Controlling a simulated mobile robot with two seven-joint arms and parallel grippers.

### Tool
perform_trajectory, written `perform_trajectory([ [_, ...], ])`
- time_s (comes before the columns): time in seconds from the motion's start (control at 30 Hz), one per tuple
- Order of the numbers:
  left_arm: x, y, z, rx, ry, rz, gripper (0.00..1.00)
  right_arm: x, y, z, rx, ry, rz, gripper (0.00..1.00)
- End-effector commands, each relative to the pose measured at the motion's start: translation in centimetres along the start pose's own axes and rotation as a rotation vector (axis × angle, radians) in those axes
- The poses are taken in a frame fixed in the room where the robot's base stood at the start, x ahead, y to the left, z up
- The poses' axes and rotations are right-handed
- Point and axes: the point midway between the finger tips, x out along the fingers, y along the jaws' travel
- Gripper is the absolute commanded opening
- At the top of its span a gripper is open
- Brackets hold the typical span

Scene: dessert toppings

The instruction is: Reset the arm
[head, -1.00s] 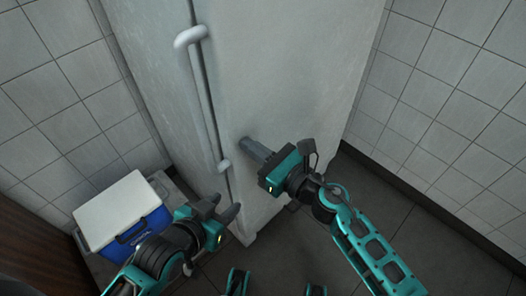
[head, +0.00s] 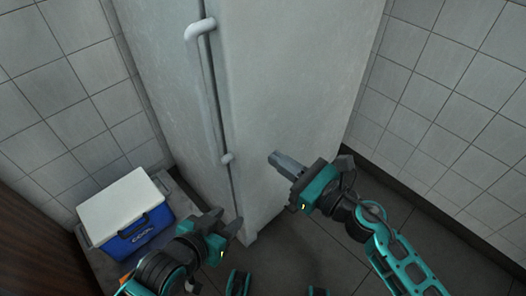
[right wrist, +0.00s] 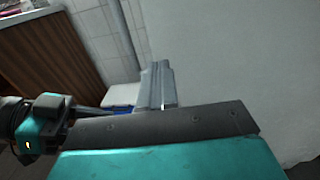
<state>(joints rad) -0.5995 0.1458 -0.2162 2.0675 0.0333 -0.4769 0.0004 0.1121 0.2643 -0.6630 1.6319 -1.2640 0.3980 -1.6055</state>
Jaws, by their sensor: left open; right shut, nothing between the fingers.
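My right gripper (head: 276,157) is shut and empty in front of the white fridge (head: 285,75), apart from its handle (head: 209,90). In the right wrist view its closed fingers (right wrist: 155,85) point up before the pale fridge side. My left gripper (head: 231,222) is open and empty, low near the fridge's bottom edge, to the right of the cooler. In the right wrist view my left arm (right wrist: 45,125) shows at the left edge.
A blue cooler with a white lid (head: 124,205) stands on the left by the tiled wall (head: 60,100). A brown wooden panel (head: 35,240) is at the lower left. Dark floor (head: 420,230) is clear at the right.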

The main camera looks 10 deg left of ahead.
Motion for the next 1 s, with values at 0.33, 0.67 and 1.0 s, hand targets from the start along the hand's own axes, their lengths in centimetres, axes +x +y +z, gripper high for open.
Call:
perform_trajectory([
  [0.33,0.1,-0.3,0.1,0.011,0.000,-0.001,0.43,-5.6,0.4,0.0,0.000,0.001,0.000,0.00],
  [0.67,0.3,-0.4,-0.5,0.014,0.013,-0.003,0.43,-6.5,-0.2,0.6,0.184,-0.043,-0.070,0.00],
  [1.0,0.3,-0.3,-0.5,0.008,0.013,-0.003,0.43,-13.3,-5.2,-1.7,1.641,-0.475,-0.532,0.00],
])
